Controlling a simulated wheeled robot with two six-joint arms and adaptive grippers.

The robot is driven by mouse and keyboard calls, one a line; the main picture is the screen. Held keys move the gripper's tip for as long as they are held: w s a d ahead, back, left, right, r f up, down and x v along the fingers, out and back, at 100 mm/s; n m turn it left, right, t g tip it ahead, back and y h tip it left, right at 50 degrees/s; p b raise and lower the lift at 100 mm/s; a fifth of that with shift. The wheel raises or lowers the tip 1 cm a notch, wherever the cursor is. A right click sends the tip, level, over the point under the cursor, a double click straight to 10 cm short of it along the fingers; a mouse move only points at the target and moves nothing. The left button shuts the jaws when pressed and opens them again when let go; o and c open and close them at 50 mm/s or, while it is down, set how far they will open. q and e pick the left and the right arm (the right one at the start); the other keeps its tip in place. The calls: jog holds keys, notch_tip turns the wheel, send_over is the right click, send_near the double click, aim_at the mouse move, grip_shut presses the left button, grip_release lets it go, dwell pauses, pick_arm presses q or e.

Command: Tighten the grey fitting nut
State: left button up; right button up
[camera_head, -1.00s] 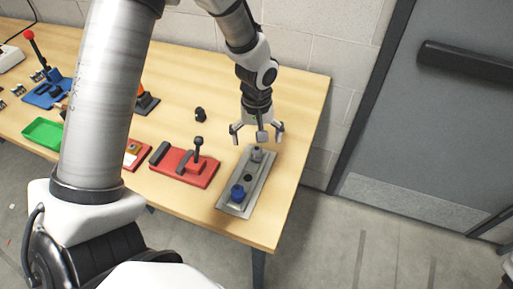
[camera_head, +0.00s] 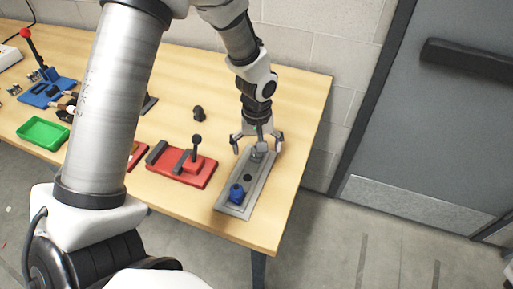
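A grey fitting nut (camera_head: 259,150) sits at the far end of a grey metal plate (camera_head: 232,209) near the table's right edge. A blue fitting (camera_head: 236,193) stands at the plate's near end, with a dark round hole (camera_head: 247,178) between them. My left gripper (camera_head: 258,146) points down over the grey nut, its fingers spread wide on either side. I see no finger contact with the nut, and the gripper's middle partly hides its top. My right gripper is not in view.
A red base with an upright black lever (camera_head: 196,150) stands left of the plate. A small black knob (camera_head: 198,113) lies behind it. A green tray (camera_head: 43,132) and a blue fixture (camera_head: 48,92) are far left. My arm hides part of the table.

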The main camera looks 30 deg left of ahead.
pick_arm(q)
jog(key=c, duration=1.7)
jog(key=shift+r, duration=0.1)
